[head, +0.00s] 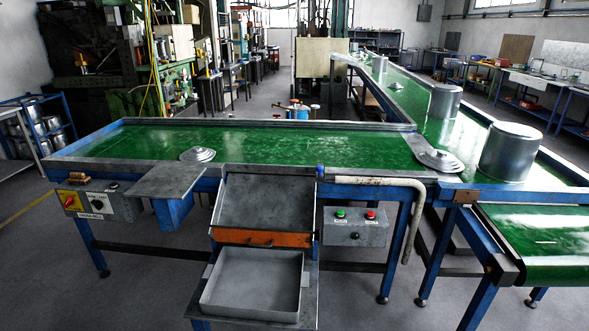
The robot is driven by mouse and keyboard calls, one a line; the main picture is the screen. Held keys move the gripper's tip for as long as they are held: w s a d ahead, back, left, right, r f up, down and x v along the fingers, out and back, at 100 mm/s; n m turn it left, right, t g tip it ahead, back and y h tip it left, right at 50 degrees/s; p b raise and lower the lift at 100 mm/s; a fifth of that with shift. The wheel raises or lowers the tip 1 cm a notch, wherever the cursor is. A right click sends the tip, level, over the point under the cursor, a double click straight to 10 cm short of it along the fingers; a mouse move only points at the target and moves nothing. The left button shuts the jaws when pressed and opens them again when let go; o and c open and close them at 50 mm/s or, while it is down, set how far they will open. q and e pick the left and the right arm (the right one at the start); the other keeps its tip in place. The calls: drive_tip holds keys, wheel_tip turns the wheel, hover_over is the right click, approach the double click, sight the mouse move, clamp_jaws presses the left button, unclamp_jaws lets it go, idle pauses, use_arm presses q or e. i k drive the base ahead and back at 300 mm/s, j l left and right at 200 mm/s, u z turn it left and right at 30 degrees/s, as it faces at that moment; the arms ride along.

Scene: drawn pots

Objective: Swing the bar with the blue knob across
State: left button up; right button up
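A blue knob (320,171) stands at the front edge of the green belt table, just above the right end of the sloped metal chute. A grey bar (375,172) appears to run from the knob to the right along that front edge. I cannot clearly tell the bar from the table's edge rail. Neither of my grippers is in view, and nothing touches the knob.
The green belt (250,145) carries a lid (198,155). Another lid (439,160) and a large metal pot (510,152) stand right. A cream bent pipe (380,181), a button box (356,227) and a grey tray (253,285) are in front.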

sight(318, 171)
drive_tip(key=l+u, duration=0.1)
drive_tip(key=u, duration=0.3)
drive_tip(key=i+l+u, duration=0.1)
drive_tip(key=u, duration=0.25)
drive_tip(key=l+u, duration=0.2)
drive_tip(key=u, duration=0.2)
drive_tip(key=l+u, duration=0.15)
drive_tip(key=u, duration=0.2)
drive_tip(key=l+u, duration=0.3)
drive_tip(key=l, duration=0.25)
drive_tip(key=l+u, duration=0.3)
drive_tip(key=l, duration=0.25)
drive_tip(key=k, duration=0.05)
